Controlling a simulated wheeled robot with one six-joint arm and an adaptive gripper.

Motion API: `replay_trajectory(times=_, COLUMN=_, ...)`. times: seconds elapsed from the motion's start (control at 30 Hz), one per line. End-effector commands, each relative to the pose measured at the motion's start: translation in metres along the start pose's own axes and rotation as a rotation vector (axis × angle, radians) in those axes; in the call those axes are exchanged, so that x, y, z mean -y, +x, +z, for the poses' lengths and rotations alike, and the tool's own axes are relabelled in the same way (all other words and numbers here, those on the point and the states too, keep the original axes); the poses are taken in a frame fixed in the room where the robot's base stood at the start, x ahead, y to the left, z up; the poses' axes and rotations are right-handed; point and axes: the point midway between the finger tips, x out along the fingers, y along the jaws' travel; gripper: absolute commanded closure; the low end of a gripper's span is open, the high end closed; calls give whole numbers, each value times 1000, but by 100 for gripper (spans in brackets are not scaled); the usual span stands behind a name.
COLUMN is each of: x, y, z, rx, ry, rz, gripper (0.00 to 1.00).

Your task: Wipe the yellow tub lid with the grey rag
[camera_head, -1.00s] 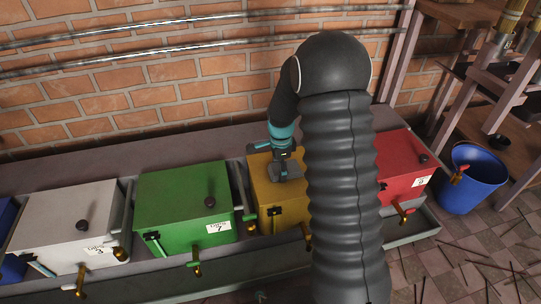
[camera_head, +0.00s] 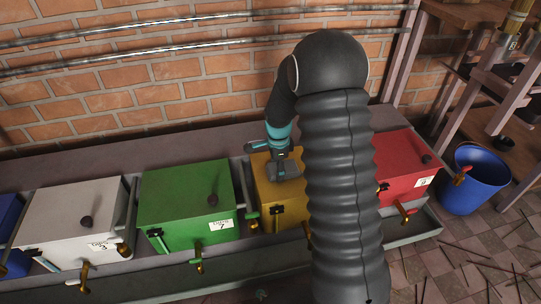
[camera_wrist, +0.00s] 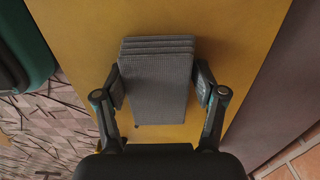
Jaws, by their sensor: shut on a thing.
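The yellow tub (camera_head: 262,195) stands between the green and red tubs, partly hidden behind my arm. Its yellow lid (camera_wrist: 240,28) fills the middle of the wrist view. The folded grey rag (camera_wrist: 157,85) is between the two fingers of my gripper (camera_wrist: 160,88), one finger on each side. The rag lies over the lid; I cannot tell how firmly it touches. In the head view the rag (camera_head: 288,171) shows small and dark on top of the yellow tub, below my gripper (camera_head: 280,158).
A green tub (camera_head: 185,195) and a white tub (camera_head: 75,215) stand to the left, a red tub (camera_head: 400,160) to the right. Each has a dark knob on its lid. A blue bucket (camera_head: 478,185) stands on the floor at right. A brick wall (camera_head: 150,85) rises behind.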

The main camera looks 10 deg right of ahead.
Motion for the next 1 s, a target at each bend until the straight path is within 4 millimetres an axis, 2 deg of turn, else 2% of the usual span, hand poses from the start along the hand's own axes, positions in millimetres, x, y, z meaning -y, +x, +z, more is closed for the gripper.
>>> replay_trajectory(times=0.2, x=0, y=0, z=15, rx=0, ry=8, rz=1, gripper=63)
replay_trajectory(times=0.27, x=0, y=-6, z=14, rx=0, ry=11, rz=1, gripper=63)
replay_trajectory(times=0.37, x=0, y=-30, z=13, rx=0, ry=12, rz=-4, gripper=63)
replay_trajectory(times=1.0, x=0, y=-82, z=12, rx=0, ry=14, rz=1, gripper=63)
